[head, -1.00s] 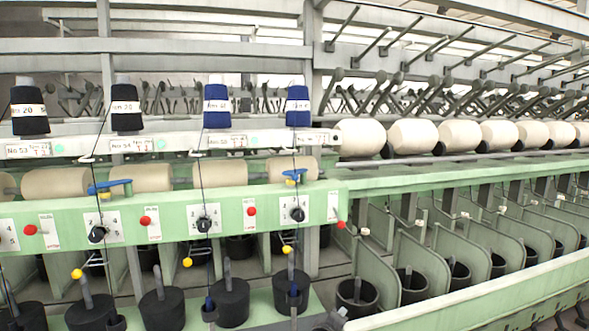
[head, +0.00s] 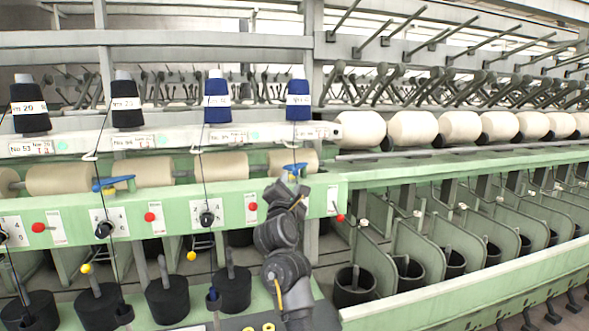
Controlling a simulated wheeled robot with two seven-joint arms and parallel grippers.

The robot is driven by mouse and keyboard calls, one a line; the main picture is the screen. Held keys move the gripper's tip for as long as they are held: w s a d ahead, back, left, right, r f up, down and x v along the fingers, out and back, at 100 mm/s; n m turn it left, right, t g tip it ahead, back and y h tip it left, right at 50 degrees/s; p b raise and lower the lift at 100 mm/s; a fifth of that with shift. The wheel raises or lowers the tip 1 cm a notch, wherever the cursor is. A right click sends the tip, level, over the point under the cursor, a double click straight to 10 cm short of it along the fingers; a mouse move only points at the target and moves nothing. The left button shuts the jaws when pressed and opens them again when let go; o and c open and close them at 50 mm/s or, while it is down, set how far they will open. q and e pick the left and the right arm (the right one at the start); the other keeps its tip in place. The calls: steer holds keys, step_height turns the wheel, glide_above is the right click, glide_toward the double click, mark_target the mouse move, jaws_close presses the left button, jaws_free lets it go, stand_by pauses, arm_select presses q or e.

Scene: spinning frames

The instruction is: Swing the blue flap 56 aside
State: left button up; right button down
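The blue flap of the rightmost station (head: 294,168) sits above the green rail, in front of a cream roller. I take it as flap 56 from its place in the row; its number is not readable. My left gripper (head: 289,180) is just below the flap at the end of a dark arm that rises from the bottom. It overlaps the lower edge of the flap in the picture; I cannot tell whether they touch. Its fingers are too small and dark to show whether they are open. My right gripper is not in view.
Another blue flap (head: 112,184) sits further left. The green rail (head: 170,205) carries red knobs and black dials. Dark and blue yarn cones (head: 217,100) stand on the white shelf above, with threads hanging down. Black cans (head: 165,300) stand below. Cream rollers (head: 412,128) continue to the right.

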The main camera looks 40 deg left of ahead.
mark_target(294, 169)
arm_select(q)
steer(key=p+x, duration=0.2)
steer(key=x, duration=0.4)
steer(key=shift+a+r, duration=0.1)
steer(key=shift+r, duration=0.05)
steer(key=shift+w+a, duration=0.4)
steer(key=shift+w, duration=0.3)
steer(key=shift+r, duration=0.1)
jaws_close()
